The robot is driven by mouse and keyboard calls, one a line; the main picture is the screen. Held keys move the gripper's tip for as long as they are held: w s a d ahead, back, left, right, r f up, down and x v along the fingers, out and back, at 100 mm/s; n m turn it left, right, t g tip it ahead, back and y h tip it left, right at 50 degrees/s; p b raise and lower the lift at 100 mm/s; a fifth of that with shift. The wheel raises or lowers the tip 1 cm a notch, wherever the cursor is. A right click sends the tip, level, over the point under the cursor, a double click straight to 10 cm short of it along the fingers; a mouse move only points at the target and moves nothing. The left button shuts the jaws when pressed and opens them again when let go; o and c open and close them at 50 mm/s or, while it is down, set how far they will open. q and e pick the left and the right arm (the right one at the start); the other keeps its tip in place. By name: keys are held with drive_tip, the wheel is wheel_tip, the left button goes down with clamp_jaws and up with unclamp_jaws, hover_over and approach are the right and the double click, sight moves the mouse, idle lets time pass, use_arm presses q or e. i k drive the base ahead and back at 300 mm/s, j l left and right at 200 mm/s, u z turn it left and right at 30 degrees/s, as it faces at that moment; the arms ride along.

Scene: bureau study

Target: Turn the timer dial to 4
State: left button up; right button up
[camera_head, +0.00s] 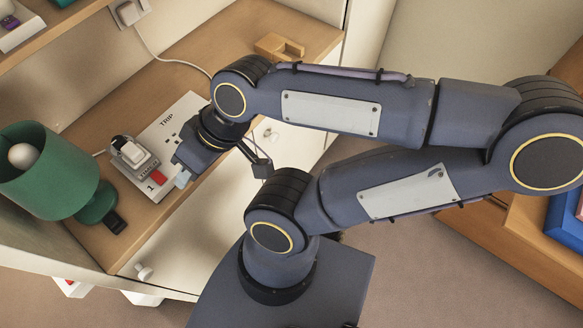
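A white panel (186,111) marked "TRIP" and "1" lies on the wooden desk top, with dark socket holes and a red switch (158,177). A grey and white plug-in device (130,153) sits on it. I cannot make out a timer dial or its numbers; part of the panel is behind my arm. My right gripper (184,177) hangs over the panel's right edge, just right of the red switch, with a pale fingertip showing. The rest of its fingers is hidden, and I cannot tell whether it touches anything. My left gripper is not in view.
A green lamp (40,165) stands left of the panel. A small black object (115,222) lies near the desk's front edge. A wooden block (279,46) lies at the back. A wall socket (129,12) has a white cable. White drawers with knobs (143,272) are below.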

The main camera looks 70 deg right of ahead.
sight(118, 141)
drive_tip(key=j+z, duration=0.2)
drive_tip(key=z, duration=0.85)
drive_tip(key=j+u, duration=0.15)
drive_tip(key=j, duration=0.35)
drive_tip(key=i+j+u, duration=0.1)
drive_tip(key=j, duration=0.35)
drive_tip(key=i+j+u, duration=0.15)
drive_tip(key=j, duration=0.3)
